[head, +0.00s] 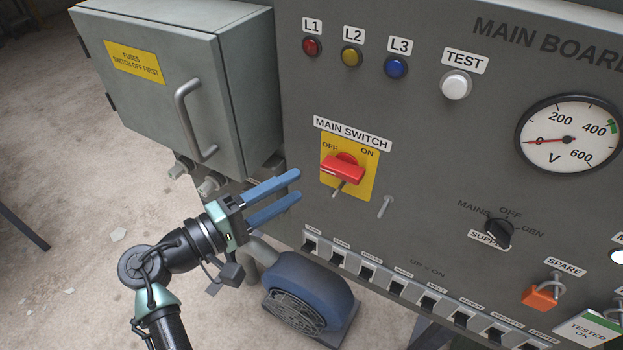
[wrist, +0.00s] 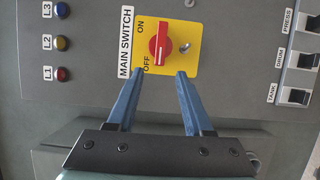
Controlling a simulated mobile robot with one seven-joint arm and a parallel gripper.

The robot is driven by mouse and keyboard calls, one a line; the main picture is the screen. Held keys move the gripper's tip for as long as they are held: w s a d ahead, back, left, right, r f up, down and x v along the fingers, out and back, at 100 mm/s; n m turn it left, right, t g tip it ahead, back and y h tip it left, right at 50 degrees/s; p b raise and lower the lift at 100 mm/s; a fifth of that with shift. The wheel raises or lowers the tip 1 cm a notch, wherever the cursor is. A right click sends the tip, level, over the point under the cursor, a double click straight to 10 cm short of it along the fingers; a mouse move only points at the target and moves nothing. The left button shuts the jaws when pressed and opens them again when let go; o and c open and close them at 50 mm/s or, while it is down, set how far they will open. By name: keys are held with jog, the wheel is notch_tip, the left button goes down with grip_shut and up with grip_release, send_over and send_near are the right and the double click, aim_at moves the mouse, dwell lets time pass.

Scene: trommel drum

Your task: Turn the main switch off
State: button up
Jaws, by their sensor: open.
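The main switch is a red handle (head: 343,170) on a yellow plate (head: 365,186) marked OFF and ON. In the head view the handle lies roughly level, and its white-marked end points left, to the OFF side. In the wrist view the switch handle (wrist: 159,44) is just beyond the fingertips, in line with the gap between them. My gripper (head: 298,186) has two blue fingers, open and empty. It is left of the switch in the head view and seems apart from it. The wrist view also shows my gripper (wrist: 160,73) open.
A thin metal pin (head: 385,206) sticks out right of the plate. A row of rocker switches (head: 367,271) runs below. A grey fuse box (head: 150,85) with a bar handle (head: 190,120) stands left. A blue motor (head: 310,290) sits below my gripper. The voltmeter (head: 568,135) reads about zero.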

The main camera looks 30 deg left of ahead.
jog(key=v, duration=0.5)
jog(key=shift+s+b, duration=0.1)
jog(key=shift+b, duration=0.3)
